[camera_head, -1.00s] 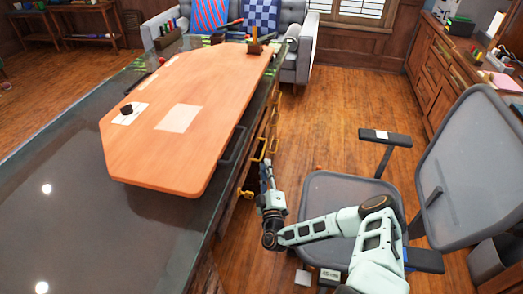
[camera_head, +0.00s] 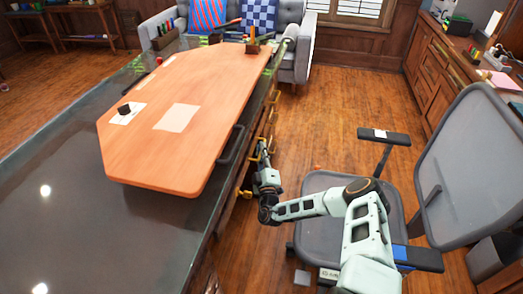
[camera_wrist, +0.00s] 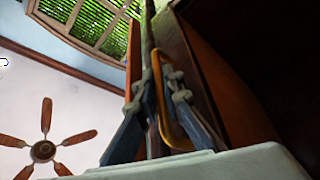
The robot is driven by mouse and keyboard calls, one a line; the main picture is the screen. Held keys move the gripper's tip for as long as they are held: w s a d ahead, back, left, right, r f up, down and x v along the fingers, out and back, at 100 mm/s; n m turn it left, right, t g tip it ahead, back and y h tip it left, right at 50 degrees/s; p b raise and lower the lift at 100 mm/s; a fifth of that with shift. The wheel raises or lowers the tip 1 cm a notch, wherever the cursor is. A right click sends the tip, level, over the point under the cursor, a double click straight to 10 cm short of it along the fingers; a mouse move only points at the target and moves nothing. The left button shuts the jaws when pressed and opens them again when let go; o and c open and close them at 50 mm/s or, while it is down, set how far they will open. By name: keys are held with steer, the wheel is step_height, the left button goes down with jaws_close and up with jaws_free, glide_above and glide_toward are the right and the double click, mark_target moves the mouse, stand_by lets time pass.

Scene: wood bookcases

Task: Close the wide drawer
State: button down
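The wooden drawer fronts (camera_head: 230,207) run along the right side of the dark counter, seen steeply from above. Brass handles (camera_head: 245,193) stick out from them. I cannot tell which front is the wide drawer or how far it stands out. My gripper (camera_head: 263,152) is at the drawer side, by a brass handle. In the wrist view my gripper (camera_wrist: 161,82) has its two fingers apart, with a brass handle (camera_wrist: 158,90) showing between them. I cannot tell if the fingers touch the handle. A dark wood face (camera_wrist: 215,75) is close on the right.
An orange wooden board (camera_head: 150,150) lies on the dark counter (camera_head: 60,220). A grey office chair (camera_head: 470,170) stands close to the right of my arm. The wooden floor (camera_head: 330,110) is clear beyond it. A sofa (camera_head: 300,60) stands at the back.

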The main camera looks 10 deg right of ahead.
mark_target(253, 148)
steer(key=shift+a+f, duration=0.1)
stand_by(0.3)
steer(key=a, duration=0.1)
steer(key=w+a+b, duration=0.1)
steer(key=shift+w+a+f+b, duration=0.1)
steer(key=shift+a+b, duration=0.2)
steer(key=shift+a, duration=0.05)
steer(key=shift+a+r, duration=0.1)
steer(key=shift+r, duration=0.15)
steer(key=c, duration=2.3)
jaws_free()
steer(key=shift+a, duration=0.1)
steer(key=shift+c, duration=0.2)
steer(key=v, duration=1.2)
